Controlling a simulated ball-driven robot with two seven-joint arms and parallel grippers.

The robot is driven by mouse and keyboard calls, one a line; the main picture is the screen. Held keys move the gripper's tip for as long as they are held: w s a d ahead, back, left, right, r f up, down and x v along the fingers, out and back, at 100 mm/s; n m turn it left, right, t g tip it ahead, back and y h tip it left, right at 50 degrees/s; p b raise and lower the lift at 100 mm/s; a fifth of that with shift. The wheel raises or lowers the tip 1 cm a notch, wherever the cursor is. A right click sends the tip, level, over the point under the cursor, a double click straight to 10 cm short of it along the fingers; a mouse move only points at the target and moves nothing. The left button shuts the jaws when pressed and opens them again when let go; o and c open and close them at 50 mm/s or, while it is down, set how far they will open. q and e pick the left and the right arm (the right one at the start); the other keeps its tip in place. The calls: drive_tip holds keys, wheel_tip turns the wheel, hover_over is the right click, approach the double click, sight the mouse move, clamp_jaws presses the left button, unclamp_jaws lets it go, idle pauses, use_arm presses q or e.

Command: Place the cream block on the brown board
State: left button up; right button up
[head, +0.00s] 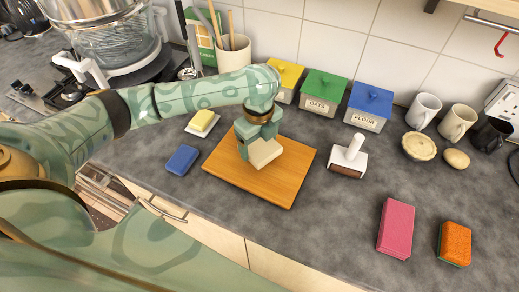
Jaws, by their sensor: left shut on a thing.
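The brown board (288,186) lies flat on the grey worktop near the middle of the head view. My left gripper (259,146) is over the board's left-back part, pointing down, and is shut on the cream block (265,154). The block is tilted in the picture and lies over the board; I cannot tell whether it touches the surface. The gripper hides the block's upper back part. My right gripper is not in view.
A blue sponge (182,160) and a yellow block on a white dish (202,121) are left of the board. A white-handled brush (349,158) stands right of it. Pink (396,228) and orange (454,243) sponges lie front right. Canisters (323,93) line the back.

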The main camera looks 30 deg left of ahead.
sight(259, 149)
use_arm(q)
wheel_tip(259, 149, down, 3)
drive_tip(key=shift+r+b, duration=0.2)
drive_tip(key=shift+b, duration=0.15)
drive_tip(key=shift+r, duration=0.15)
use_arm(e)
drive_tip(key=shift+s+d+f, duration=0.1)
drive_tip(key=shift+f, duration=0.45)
use_arm(q)
drive_tip(key=o, duration=1.1)
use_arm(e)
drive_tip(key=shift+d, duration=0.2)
use_arm(q)
drive_tip(key=shift+o, duration=0.2)
wheel_tip(259, 149, up, 12)
drive_tip(key=p, duration=0.5)
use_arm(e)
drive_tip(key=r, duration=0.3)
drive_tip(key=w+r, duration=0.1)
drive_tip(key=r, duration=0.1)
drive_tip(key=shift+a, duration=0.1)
